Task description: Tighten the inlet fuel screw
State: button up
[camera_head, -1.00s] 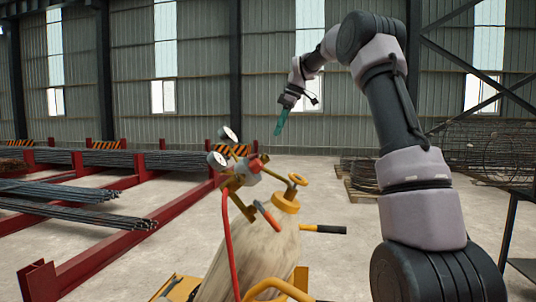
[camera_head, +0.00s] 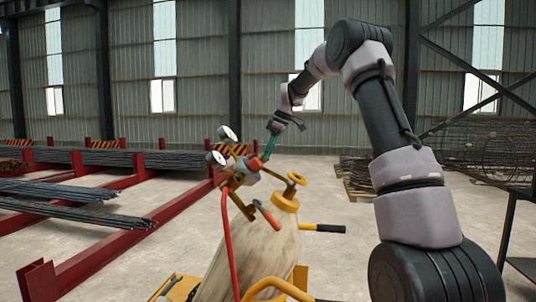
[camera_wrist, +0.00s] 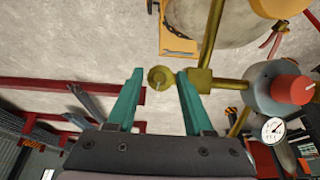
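The gas cylinder (camera_head: 262,262) stands in front, with a brass regulator carrying two gauges and a red knob (camera_head: 254,165). In the wrist view a round brass screw head (camera_wrist: 160,78), probably the inlet fuel screw, shows between my fingertips, with a small pin at its middle. A brass pipe (camera_wrist: 222,85) beside it leads to the regulator body. My gripper (camera_wrist: 160,73), with teal fingers, is open with a gap on each side of the screw head. In the head view my gripper (camera_head: 267,157) points down behind the regulator; the screw cannot be made out there.
A gauge (camera_wrist: 273,130) and the red knob (camera_wrist: 293,90) lie right of my fingers in the wrist view. A red hose (camera_head: 228,240) hangs at the cylinder's left. Red racks with rebar (camera_head: 90,240) stand left; wire coils (camera_head: 470,150) lie right.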

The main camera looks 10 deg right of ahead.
grip_shut()
jog(key=m+g, duration=0.1)
jog(key=m, duration=0.1)
jog(key=m+g+y, duration=0.1)
jog(key=m, duration=0.1)
jog(key=shift+w+d, duration=0.1)
jog(key=shift+w, duration=0.1)
jog(key=m+y, duration=0.1)
jog(key=m, duration=0.1)
jog(key=m+g+y, duration=0.1)
jog(key=m, duration=0.1)
jog(key=shift+w+d+f+g, duration=0.1)
jog(key=shift+d+g, duration=0.05)
jog(key=shift+g, duration=0.15)
jog(key=m+y, duration=0.1)
jog(key=m, duration=0.2)
jog(key=m+y, duration=0.2)
jog(key=m, duration=0.2)
jog(key=m+y, duration=0.2)
jog(key=m, duration=0.1)
jog(key=shift+d+f+m, duration=0.2)
jog(key=shift+m, duration=0.1)
